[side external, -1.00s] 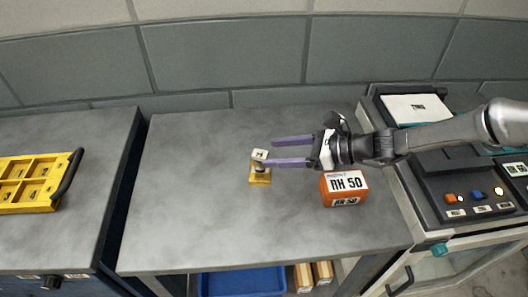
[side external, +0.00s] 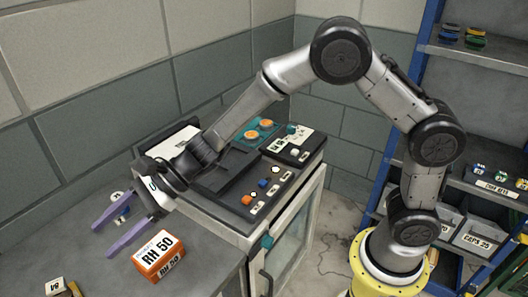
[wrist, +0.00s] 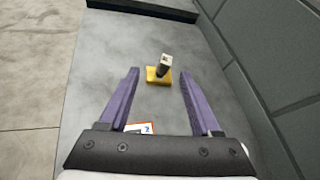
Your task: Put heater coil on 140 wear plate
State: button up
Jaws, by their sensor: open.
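No thing in view can be read as the heater coil or the 140 wear plate. My gripper (side external: 102,240) is open and empty above the grey bench, its purple fingers pointing left. A small yellow block (wrist: 158,78) with an upright, pale-topped post (wrist: 166,62) stands on the bench beyond the fingertips in the wrist view. In the side view this block (side external: 73,289) is cut by the lower edge, and its label seems to read 84.
An orange box marked RH 50 (side external: 158,256) stands close to the near finger. A control machine (side external: 250,185) with knobs and orange discs (side external: 266,122) is right of the bench. Shelves (side external: 480,185) with small coloured parts and bins are at far right. Bench (wrist: 100,50) left of the block is clear.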

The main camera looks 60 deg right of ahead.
jog(key=s+d+r+n+g+h, duration=0.1)
jog(key=s+d+r+n+h, duration=0.2)
jog(key=s+d+r+n, duration=0.65)
jog(key=s+d+f+n+t+h, duration=0.1)
jog(key=s+d+n+h, duration=0.3)
jog(key=s+d, duration=0.4)
jog(key=s+d+f+n+t+h, duration=0.1)
jog(key=s+d+n+h, duration=0.4)
jog(key=s+d, duration=0.4)
jog(key=d, duration=0.7)
jog(key=shift+s+f+n, duration=0.2)
jog(key=shift+f+n, duration=0.05)
jog(key=shift+n, duration=0.1)
